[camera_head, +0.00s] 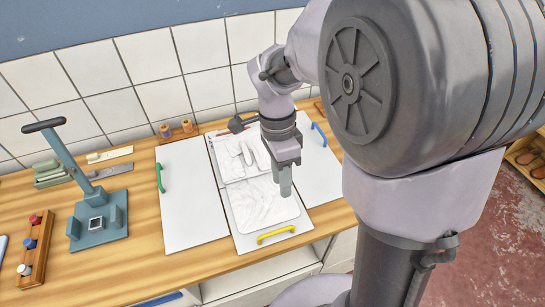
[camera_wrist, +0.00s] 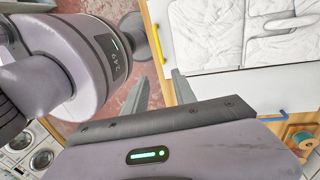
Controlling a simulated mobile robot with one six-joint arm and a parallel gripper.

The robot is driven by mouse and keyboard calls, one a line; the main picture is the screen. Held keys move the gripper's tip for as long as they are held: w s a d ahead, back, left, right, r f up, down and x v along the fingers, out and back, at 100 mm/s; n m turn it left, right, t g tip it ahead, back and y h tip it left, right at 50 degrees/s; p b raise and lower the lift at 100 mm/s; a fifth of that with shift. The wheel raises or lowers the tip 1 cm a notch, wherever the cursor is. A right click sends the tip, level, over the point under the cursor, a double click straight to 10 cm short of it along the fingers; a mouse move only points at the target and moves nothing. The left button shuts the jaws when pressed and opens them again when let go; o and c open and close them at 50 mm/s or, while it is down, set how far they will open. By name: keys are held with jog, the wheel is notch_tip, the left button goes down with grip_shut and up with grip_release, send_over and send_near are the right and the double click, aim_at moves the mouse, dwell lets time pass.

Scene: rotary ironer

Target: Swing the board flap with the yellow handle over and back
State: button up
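The board flap (camera_head: 245,242) is white, with a yellow handle (camera_head: 276,235) along its front edge. It lies flat at the counter's front, and folded white cloth (camera_head: 262,207) lies on it. In the wrist view the yellow handle (camera_wrist: 163,43) is beyond my fingertips. My gripper (camera_head: 285,187) hangs fingers-down over the right part of the board, behind the yellow handle and apart from it. In the wrist view my gripper (camera_wrist: 160,88) has its two fingers spread with nothing between them. The head view cannot show the gap between fingers and board clearly.
A white flap with a green handle (camera_head: 160,178) lies left, another with a blue handle (camera_head: 319,134) lies right. A teal press with a lever (camera_head: 95,222) and a wooden rack (camera_head: 35,250) stand further left. Thread spools (camera_head: 187,126) stand behind. The counter's front edge is close to the yellow handle.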

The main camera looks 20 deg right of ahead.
aim_at(284, 228)
jog(key=s+f+b, duration=0.1)
jog(key=f+b, duration=0.1)
jog(key=f, duration=0.3)
jog(key=s+f+b, duration=0.1)
jog(key=f, duration=0.4)
jog(key=s+f+b, duration=0.1)
jog(key=f+b, duration=0.1)
jog(key=f, duration=0.3)
jog(key=shift+a+f+b, duration=0.1)
jog(key=shift+f+b, duration=0.2)
jog(key=shift+f, duration=0.1)
grip_shut()
